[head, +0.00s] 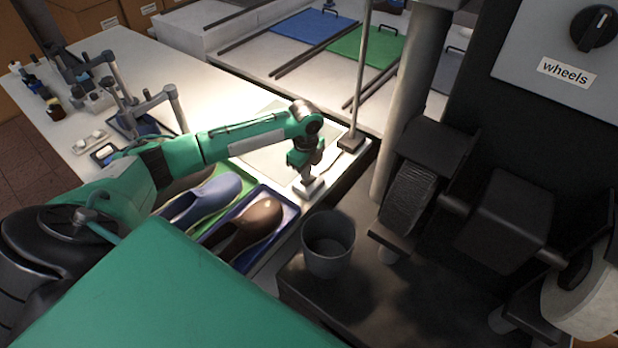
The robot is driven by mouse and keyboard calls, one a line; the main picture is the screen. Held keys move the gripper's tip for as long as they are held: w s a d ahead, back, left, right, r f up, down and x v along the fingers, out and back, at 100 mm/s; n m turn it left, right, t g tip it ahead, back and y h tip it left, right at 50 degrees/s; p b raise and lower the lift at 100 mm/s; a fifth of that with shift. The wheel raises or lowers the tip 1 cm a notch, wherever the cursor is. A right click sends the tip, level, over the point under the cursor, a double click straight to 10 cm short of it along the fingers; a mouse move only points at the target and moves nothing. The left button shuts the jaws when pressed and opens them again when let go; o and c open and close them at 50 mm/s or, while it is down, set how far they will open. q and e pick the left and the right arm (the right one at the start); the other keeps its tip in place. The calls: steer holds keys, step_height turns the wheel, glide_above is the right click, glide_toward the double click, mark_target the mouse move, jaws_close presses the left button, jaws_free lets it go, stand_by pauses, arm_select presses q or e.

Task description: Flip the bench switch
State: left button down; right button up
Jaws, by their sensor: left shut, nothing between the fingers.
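My left gripper (309,187) is shut and empty, pointing down at the bench's near right corner, by the foot of a thin upright post (351,138). Whether it touches the bench top cannot be told. No part is clearly marked as the bench switch. A small dark-framed piece with a pale face (105,153) lies on the left of the white bench (70,130), beside my left arm and well away from the gripper. A black rotary knob (594,28) labelled "wheels" sits on the grey panel at the upper right. My right gripper is not in view.
Blue (199,196) and brown (250,228) shoe lasts lie in trays below my left forearm. A grey bucket (328,246) stands right of them. A dark machine with wheels (408,200) fills the right. Small bottles and clamps crowd the bench's left end.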

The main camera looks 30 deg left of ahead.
arm_select(q)
steer(key=shift+f, duration=0.35)
steer(key=shift+f, duration=0.5)
steer(key=shift+s, duration=0.1)
step_height(320, 180, up, 2)
steer(key=shift+p, duration=0.95)
step_height(320, 180, up, 5)
steer(key=p, duration=0.5)
steer(key=shift+r, duration=0.1)
